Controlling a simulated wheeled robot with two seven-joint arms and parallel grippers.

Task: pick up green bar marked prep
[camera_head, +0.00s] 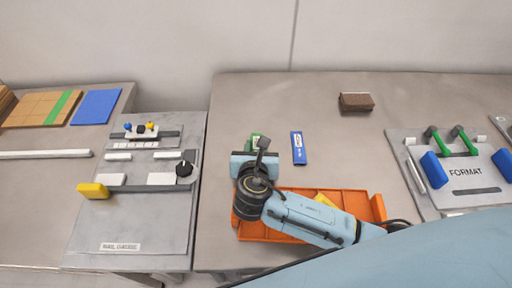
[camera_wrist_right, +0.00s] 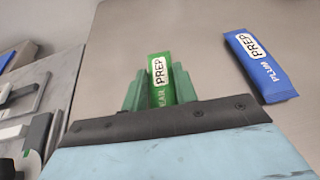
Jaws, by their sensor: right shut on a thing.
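The green bar marked PREP (camera_wrist_right: 161,78) shows in the right wrist view between the green fingers of my right gripper (camera_wrist_right: 157,90). The fingers are shut on its two sides, and its label faces the camera. In the head view only a small part of the green bar (camera_head: 255,139) shows beyond my right gripper (camera_head: 252,150); the wrist hides the rest. I cannot tell whether the bar is touching the table. My left gripper is not in view.
A blue bar marked PREP (camera_head: 298,148) lies to the right, also in the wrist view (camera_wrist_right: 262,66). An orange tray (camera_head: 375,203) sits under my right forearm. A brown block (camera_head: 356,101) lies farther back. A grey gauge board (camera_head: 125,226) is at left, a FORMAT board (camera_head: 480,203) at right.

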